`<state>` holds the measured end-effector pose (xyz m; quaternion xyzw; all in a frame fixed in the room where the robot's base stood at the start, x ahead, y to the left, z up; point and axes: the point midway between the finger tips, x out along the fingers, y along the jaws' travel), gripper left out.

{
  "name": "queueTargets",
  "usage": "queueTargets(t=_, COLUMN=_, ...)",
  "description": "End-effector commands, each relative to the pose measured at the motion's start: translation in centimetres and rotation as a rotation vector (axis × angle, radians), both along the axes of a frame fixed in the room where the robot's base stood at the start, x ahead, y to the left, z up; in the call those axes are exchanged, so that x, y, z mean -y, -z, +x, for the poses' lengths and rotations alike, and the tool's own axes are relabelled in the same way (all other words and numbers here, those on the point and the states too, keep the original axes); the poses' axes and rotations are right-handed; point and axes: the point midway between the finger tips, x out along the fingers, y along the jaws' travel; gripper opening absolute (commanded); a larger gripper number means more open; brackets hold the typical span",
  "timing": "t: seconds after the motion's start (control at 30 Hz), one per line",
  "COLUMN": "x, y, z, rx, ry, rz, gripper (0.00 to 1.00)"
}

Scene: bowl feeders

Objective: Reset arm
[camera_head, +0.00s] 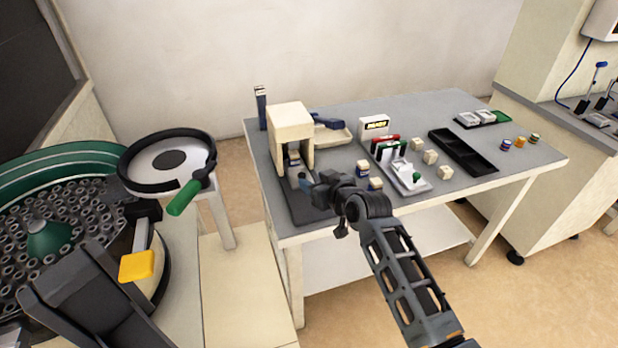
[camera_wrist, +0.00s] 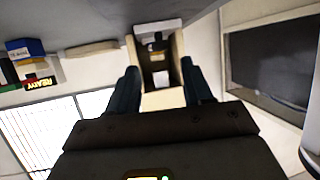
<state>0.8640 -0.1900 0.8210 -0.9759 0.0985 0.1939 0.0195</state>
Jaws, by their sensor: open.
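My arm reaches up from the lower right in the head view, over the front left of the grey table (camera_head: 410,110). My gripper (camera_head: 308,184) is at the front of a cream, arch-shaped press-like device (camera_head: 291,122) with a dark base plate (camera_head: 312,208). In the wrist view my gripper (camera_wrist: 160,85) is open, with two dark fingers apart. A cream box-like housing (camera_wrist: 158,62) shows beyond and between the fingertips. I see nothing held between them, though the exact gap to the housing is hard to judge.
A black compartment tray (camera_head: 463,152) is farther right. A round feeder with a green handle (camera_head: 185,197) and a green bowl feeder (camera_head: 50,240) stand left.

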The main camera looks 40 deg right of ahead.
Motion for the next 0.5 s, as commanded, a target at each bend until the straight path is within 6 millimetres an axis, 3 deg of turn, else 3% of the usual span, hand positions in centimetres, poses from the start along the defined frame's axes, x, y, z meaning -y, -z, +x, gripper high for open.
queueTargets(t=0.2, x=-0.3, y=-0.7, z=-1.7, rx=0.0, ry=0.0, rz=-0.001, gripper=0.51)
queueTargets(t=0.5, x=-0.4, y=-0.8, z=-1.8, rx=0.0, ry=0.0, rz=0.0, gripper=0.51)
